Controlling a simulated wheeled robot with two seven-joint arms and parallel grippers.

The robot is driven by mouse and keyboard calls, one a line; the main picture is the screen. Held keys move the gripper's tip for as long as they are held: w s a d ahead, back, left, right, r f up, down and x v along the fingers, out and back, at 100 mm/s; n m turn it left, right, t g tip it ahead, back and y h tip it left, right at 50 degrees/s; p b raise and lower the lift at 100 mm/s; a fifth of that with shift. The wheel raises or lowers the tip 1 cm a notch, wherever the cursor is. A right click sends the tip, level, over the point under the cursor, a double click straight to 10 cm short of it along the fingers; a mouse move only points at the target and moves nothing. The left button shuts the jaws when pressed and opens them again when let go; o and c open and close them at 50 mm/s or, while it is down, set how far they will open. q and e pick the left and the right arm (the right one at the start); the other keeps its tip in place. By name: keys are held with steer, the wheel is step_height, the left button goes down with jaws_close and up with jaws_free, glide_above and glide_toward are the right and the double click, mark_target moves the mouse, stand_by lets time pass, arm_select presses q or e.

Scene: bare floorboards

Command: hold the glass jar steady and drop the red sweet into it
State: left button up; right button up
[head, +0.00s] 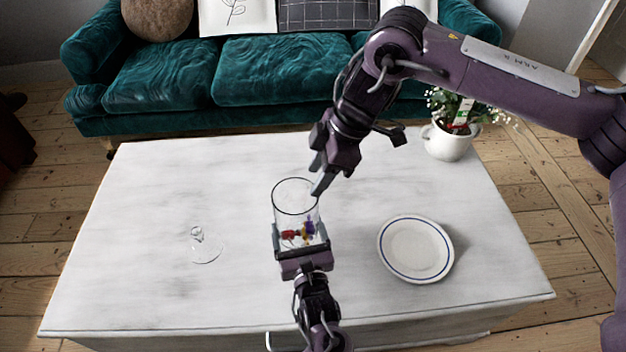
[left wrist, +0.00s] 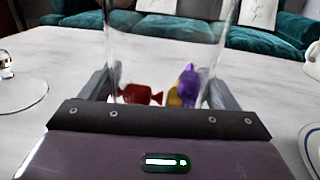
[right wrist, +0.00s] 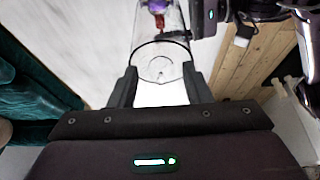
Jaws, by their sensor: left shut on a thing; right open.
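The glass jar (head: 296,196) stands upright and lidless on the pale table. My left gripper (head: 301,236) is shut around its lower part from the near side, one finger on each side in the left wrist view (left wrist: 160,88). The red sweet (head: 289,234) lies inside the jar near the bottom, beside purple and yellow sweets (head: 308,229); it also shows in the left wrist view (left wrist: 142,95). My right gripper (head: 318,178) is open and empty above the jar's rim, toward its right side. In the right wrist view the rim (right wrist: 160,42) shows beyond its fingers.
The glass lid (head: 206,248) with a knob lies on the table left of the jar. A white plate with a blue ring (head: 415,249) is to the right, empty. A white plant pot (head: 449,142) stands at the back right. A teal sofa (head: 280,70) is behind the table.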

steer(key=v, duration=0.8)
steer(key=shift+d+r, duration=0.2)
steer(key=shift+r, duration=0.15)
stand_by(0.5)
arm_select(q)
steer(key=o, duration=1.3)
steer(key=s, duration=0.4)
steer(key=s+d, duration=0.1)
steer(key=s, duration=0.3)
steer(key=s+d, duration=0.1)
steer(key=s, duration=0.3)
